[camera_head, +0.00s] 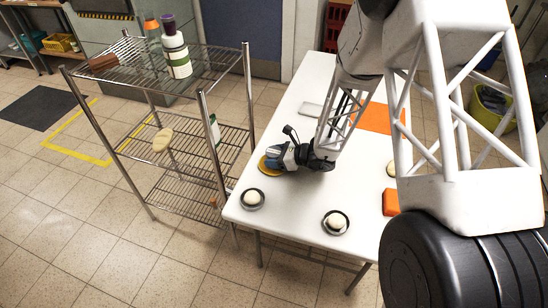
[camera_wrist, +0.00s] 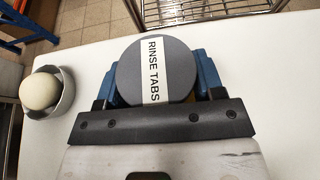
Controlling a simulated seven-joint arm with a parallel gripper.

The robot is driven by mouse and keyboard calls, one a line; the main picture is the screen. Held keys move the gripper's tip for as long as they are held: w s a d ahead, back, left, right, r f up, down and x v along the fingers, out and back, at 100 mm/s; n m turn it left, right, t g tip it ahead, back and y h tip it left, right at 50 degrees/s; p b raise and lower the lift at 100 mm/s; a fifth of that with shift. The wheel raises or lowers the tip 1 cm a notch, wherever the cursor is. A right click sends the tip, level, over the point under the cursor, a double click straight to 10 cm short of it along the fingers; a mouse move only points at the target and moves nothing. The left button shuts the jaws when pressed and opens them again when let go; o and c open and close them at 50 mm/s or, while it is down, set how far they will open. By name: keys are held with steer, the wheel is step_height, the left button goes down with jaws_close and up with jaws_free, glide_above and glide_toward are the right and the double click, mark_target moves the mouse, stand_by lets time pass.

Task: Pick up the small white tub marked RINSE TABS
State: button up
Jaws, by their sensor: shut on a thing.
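The tub (camera_wrist: 183,72) marked RINSE TABS shows in the wrist view as a round grey top with a white label strip across it. I cannot see white sides. My gripper (camera_wrist: 163,78) has its blue fingers on both sides of the tub and is shut on it.
Two dark-rimmed bowls with pale round things stand on the table's near part, one at left (camera_head: 252,205) and one further right (camera_head: 336,231). An orange block (camera_head: 391,203) lies at right. A wire shelf rack (camera_head: 205,105) with bottles stands left of the table.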

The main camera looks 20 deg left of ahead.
mark_target(268, 151)
steer(key=shift+r, duration=0.15)
steer(key=shift+r, duration=1.05)
steer(key=shift+s+d+r, duration=0.25)
steer(key=shift+s+r, duration=0.05)
steer(key=shift+r, duration=0.35)
steer(key=s+d, duration=0.2)
steer(key=s, duration=0.2)
steer(key=s+d+r, duration=0.1)
steer(key=s+d, duration=0.2)
steer(key=s, duration=0.1)
steer(key=s+d, duration=0.3)
steer(key=s, duration=0.1)
steer(key=shift+s+d+r, duration=0.15)
steer(key=shift+s, duration=0.25)
steer(key=shift+r, duration=0.1)
